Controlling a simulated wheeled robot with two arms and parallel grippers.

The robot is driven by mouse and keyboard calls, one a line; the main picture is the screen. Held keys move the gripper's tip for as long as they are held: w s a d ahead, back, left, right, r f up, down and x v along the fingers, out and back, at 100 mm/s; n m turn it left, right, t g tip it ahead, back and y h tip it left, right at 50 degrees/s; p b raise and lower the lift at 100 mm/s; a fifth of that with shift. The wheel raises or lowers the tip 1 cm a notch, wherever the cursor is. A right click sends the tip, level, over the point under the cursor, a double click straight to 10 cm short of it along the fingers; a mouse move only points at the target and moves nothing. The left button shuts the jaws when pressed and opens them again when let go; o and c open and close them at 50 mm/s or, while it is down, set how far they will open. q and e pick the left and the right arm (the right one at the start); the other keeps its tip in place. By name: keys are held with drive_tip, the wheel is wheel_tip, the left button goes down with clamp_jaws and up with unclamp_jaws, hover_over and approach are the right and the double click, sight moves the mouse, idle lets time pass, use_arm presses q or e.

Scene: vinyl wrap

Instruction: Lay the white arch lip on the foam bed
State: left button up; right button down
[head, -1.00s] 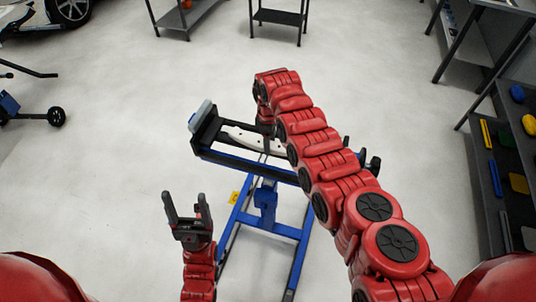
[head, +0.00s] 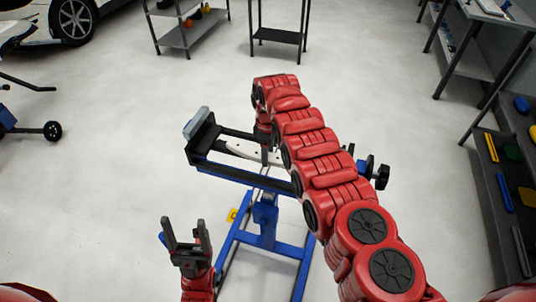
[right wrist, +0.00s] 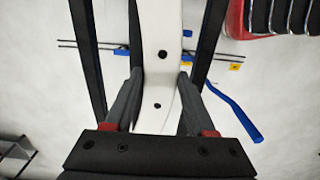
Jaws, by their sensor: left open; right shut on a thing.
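The white arch lip (head: 242,148) is a pale curved strip between the rails of a blue-framed stand with dark padded bars, which looks like the foam bed (head: 204,137). My right gripper (right wrist: 160,74) is shut on the lip, one finger along each side. In the right wrist view the lip (right wrist: 158,40) runs away from me, with dark holes along it. Dark rails flank it. I cannot tell whether it touches the padding. In the head view my right arm hides the lip's right part. My left gripper (head: 184,228) is open and empty, left of the stand's legs.
The stand's blue base (head: 265,232) spreads on the pale floor, with black knobs (head: 376,172) at its right end. Dark shelves (head: 495,180) line the right side.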

drive_tip(key=shift+c, duration=1.2)
unclamp_jaws()
drive_tip(key=shift+f, duration=0.15)
drive_tip(key=shift+r, duration=0.3)
wheel_tip(320, 180, up, 2)
drive_tip(key=shift+w+r+p, duration=0.1)
drive_tip(key=shift+w+p, duration=0.05)
drive_tip(key=shift+p, duration=0.5)
wheel_tip(320, 180, up, 10)
drive_tip(key=b, duration=0.2)
drive_tip(key=shift+f, duration=0.2)
